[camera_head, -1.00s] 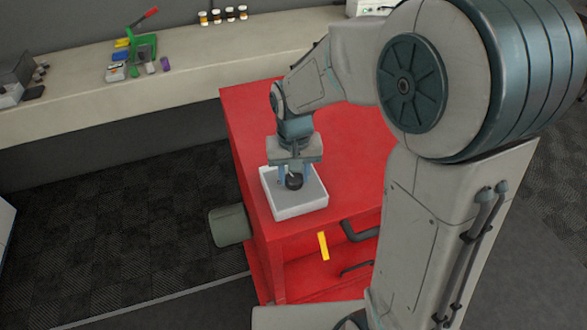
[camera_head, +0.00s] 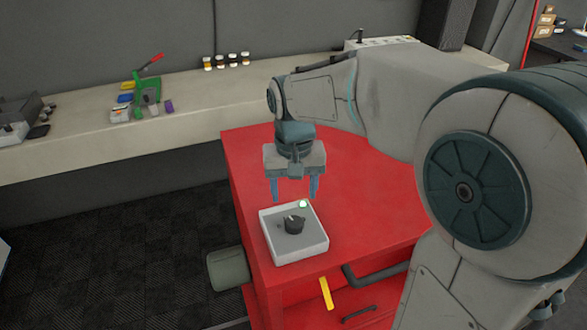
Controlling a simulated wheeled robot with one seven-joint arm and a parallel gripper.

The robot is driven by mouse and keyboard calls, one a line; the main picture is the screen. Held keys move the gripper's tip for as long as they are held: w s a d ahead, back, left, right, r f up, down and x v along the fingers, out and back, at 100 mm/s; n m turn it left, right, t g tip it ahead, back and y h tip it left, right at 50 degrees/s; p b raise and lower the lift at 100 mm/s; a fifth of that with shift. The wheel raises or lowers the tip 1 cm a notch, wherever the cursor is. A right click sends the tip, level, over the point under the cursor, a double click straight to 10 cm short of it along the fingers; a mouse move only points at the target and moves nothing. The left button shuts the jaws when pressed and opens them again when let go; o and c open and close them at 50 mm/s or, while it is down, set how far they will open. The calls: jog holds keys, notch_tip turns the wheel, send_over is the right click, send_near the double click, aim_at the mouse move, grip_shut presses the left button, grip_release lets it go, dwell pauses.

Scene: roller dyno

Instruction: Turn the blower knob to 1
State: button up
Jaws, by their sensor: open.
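The blower control is a white box (camera_head: 285,252) near the front left corner of the red cabinet top. A black round knob (camera_head: 294,225) with a light pointer mark sits in its middle. A green light (camera_head: 303,204) glows at the box's far edge. Number marks are too small to read. My gripper (camera_head: 294,197) points down above and behind the knob. Its two fingers are spread apart, with nothing between them, and are clear of the knob.
The red cabinet top (camera_head: 365,205) is clear to the right of the box. A yellow handle (camera_head: 326,293) and a dark pipe (camera_head: 375,274) are at its front. A grey cylinder (camera_head: 227,270) juts from its left side. A pale bench (camera_head: 190,120) with small items runs behind.

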jog(key=shift+r, duration=2.4)
jog(key=s+d+f+t, duration=0.1)
jog(key=s+d+f, duration=0.2)
jog(key=s+d, duration=0.3)
jog(key=s+d+f+t, duration=0.2)
jog(key=s+d+f, duration=0.1)
jog(key=s+d, duration=0.3)
jog(key=shift+s+f+m, duration=0.25)
jog(key=shift+s+m, duration=0.05)
jog(key=shift+s, duration=0.2)
